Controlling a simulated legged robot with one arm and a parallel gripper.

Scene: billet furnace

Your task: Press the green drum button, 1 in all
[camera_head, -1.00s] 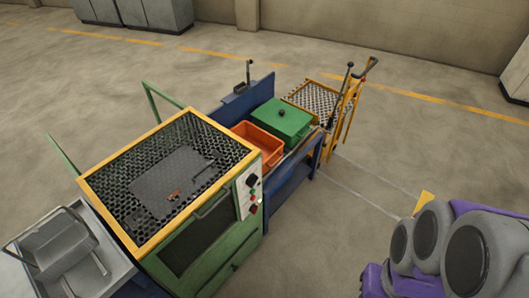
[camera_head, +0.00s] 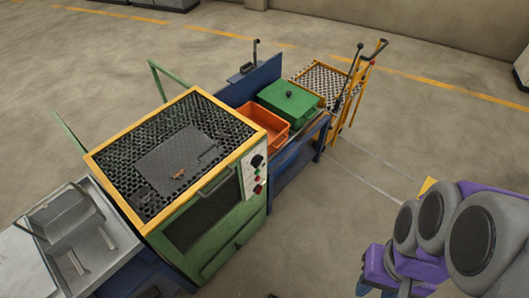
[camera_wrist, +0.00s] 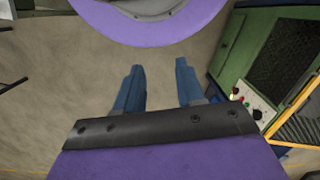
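The green furnace (camera_head: 207,235) with a yellow-rimmed mesh top (camera_head: 107,168) stands left of centre. Its white control panel (camera_head: 250,171) faces right and carries a black knob (camera_head: 257,161) and small buttons below it, red (camera_head: 258,189) and green; they are too small to make out clearly. In the wrist view the panel (camera_wrist: 245,100) lies at the right, beyond my gripper's right finger. My gripper (camera_wrist: 158,82) points at the floor with its two blue fingers apart, empty and clear of the furnace. In the head view only my purple and grey arm shows, at the lower right.
An orange bin (camera_head: 265,128) and a green lidded box (camera_head: 289,101) sit on a blue bench (camera_head: 285,172) behind the furnace. A yellow trolley (camera_head: 356,90) stands beyond. A metal sink (camera_head: 70,222) adjoins at the left. Floor right of the furnace is open.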

